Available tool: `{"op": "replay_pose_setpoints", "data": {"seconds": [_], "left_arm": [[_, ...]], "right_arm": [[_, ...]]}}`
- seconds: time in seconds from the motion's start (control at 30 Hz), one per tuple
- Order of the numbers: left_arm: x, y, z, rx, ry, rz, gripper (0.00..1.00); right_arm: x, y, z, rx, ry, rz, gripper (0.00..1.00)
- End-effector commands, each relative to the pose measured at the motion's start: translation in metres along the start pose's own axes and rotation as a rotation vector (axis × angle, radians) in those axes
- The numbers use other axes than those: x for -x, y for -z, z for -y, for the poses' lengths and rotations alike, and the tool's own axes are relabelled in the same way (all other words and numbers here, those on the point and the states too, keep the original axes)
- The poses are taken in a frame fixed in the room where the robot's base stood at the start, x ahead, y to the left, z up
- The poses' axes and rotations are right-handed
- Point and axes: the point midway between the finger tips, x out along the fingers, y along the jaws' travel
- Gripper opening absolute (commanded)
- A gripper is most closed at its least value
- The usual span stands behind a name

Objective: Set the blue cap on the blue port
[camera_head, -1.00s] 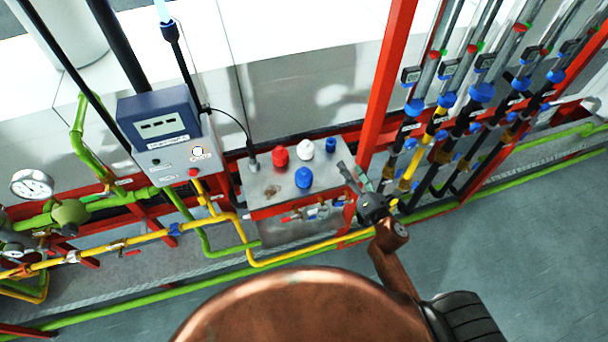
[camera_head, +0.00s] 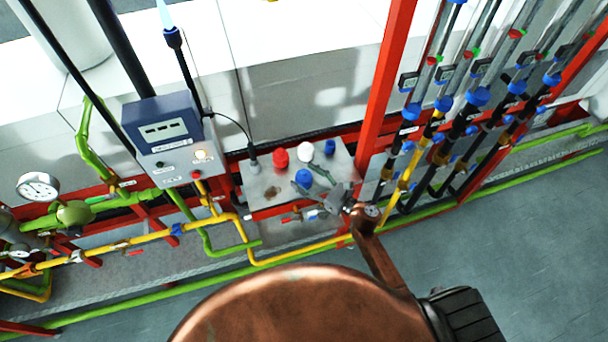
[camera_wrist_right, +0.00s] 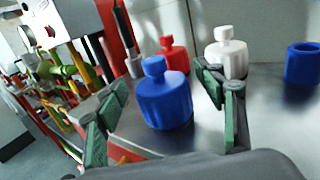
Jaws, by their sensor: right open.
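The blue cap (camera_head: 304,179), a blue cylinder with a small knob on top, stands upright on the grey metal bench. In the right wrist view the blue cap (camera_wrist_right: 165,100) shows between the two green-padded fingers. The blue port (camera_head: 330,147) is an upright blue ring at the bench's back right; in the right wrist view the blue port (camera_wrist_right: 302,64) looks open-topped and empty. My right gripper (camera_head: 308,189) is open and empty, low at the bench's front right, its fingers pointing left to either side of the cap. My left gripper is not in view.
A red knobbed piece (camera_head: 281,158) and a white one (camera_head: 305,152) stand behind the blue cap on the bench (camera_head: 262,198). A control box (camera_head: 165,135) stands left. A red post (camera_head: 386,90) and pipes rise at the right.

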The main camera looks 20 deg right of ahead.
Motion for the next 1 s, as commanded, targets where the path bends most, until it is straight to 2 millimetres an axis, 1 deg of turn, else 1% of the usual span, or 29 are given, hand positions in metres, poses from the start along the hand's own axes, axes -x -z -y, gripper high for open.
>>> {"op": "replay_pose_setpoints", "data": {"seconds": [0.03, 0.1, 0.33, 1.0], "left_arm": [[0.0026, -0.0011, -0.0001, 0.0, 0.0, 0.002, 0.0], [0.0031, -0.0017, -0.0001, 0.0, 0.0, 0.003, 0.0], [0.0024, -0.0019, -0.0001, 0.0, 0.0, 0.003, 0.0], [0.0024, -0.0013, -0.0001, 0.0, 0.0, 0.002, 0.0]], "right_arm": [[-0.0052, -0.0009, -0.0002, -0.001, 0.0, 0.0, 0.63], [-0.009, 0.0001, -0.0004, -0.001, 0.0, -0.001, 0.63], [-0.0097, 0.0013, -0.0003, -0.001, 0.0, -0.001, 0.63], [-0.0094, 0.0011, -0.0001, -0.001, 0.001, -0.001, 0.17]]}}
